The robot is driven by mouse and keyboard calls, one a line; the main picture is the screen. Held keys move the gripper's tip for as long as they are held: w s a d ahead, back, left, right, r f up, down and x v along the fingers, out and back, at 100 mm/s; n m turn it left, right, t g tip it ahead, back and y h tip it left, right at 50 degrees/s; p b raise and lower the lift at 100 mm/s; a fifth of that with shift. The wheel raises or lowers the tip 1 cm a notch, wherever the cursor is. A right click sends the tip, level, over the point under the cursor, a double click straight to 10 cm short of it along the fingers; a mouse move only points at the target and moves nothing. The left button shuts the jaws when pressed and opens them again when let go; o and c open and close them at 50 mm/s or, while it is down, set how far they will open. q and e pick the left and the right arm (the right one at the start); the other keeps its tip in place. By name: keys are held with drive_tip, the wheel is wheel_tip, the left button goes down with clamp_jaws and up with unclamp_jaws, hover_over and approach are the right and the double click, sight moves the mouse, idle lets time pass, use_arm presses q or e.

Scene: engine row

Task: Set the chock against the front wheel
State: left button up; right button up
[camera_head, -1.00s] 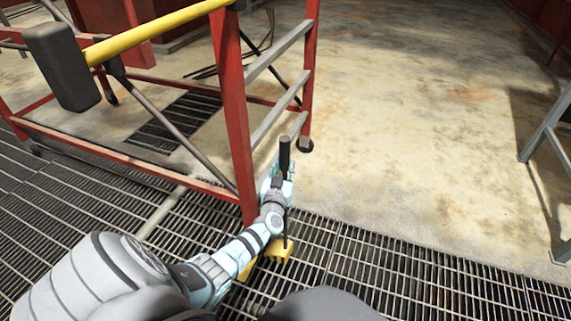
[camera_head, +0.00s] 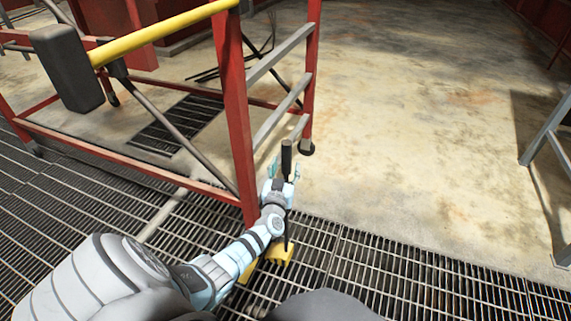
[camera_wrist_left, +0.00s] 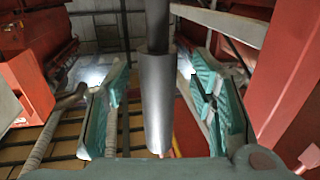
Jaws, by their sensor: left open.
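The yellow chock (camera_head: 283,254) sits low on the grating, partly hidden behind my left arm. A thin upright rod rises from it to a dark grip (camera_head: 286,160). My left gripper (camera_head: 284,171) is open, with one finger on each side of the grip. In the left wrist view the grey handle (camera_wrist_left: 156,105) stands between the teal finger pads, with a gap on both sides. The red frame (camera_head: 238,130) has small dark wheels; one wheel (camera_head: 307,148) shows at its right leg. The foot of its nearest post is hidden by my arm. My right gripper is not in view.
The frame's red posts and lower rails stand close beside my left arm. A yellow bar (camera_head: 165,32) with a dark pad crosses at upper left. The concrete floor (camera_head: 420,150) to the right is clear up to a grey stand (camera_head: 550,135).

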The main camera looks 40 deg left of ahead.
use_arm(q)
drive_tip(key=v, duration=1.2)
